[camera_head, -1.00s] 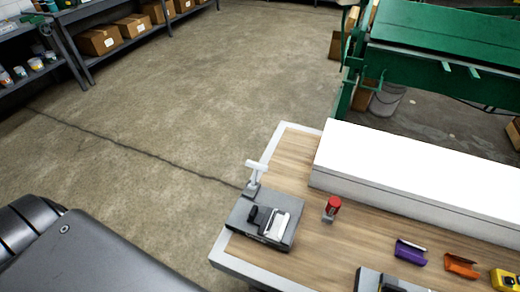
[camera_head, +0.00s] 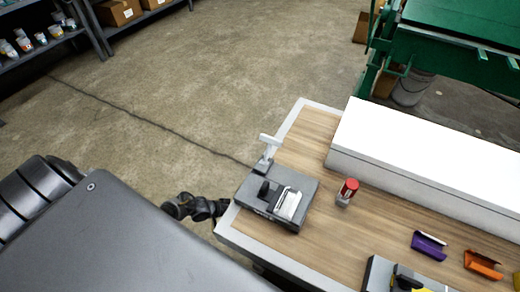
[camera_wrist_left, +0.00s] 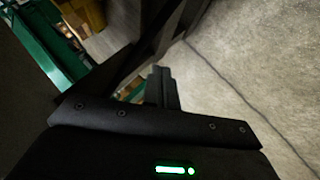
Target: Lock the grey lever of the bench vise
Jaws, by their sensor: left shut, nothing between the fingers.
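A dark grey block-shaped fixture (camera_head: 253,197), which looks like the bench vise, sits at the left corner of the wooden bench. It has a black knob (camera_head: 264,189) and a silver plate (camera_head: 289,204) on top. A light grey T-shaped lever (camera_head: 268,141) stands up at its back edge. I cannot tell whether it is locked. My left gripper's fingers (camera_wrist_left: 162,85) are shut and empty in the left wrist view, with floor beyond them. My right gripper is not in view.
The bench (camera_head: 310,238) also holds a red-topped item (camera_head: 348,190), a long white box (camera_head: 425,160), a purple piece (camera_head: 428,245), an orange piece (camera_head: 483,264) and another grey fixture (camera_head: 378,278). A green machine (camera_head: 440,45) stands behind. Open floor (camera_head: 190,90) lies left.

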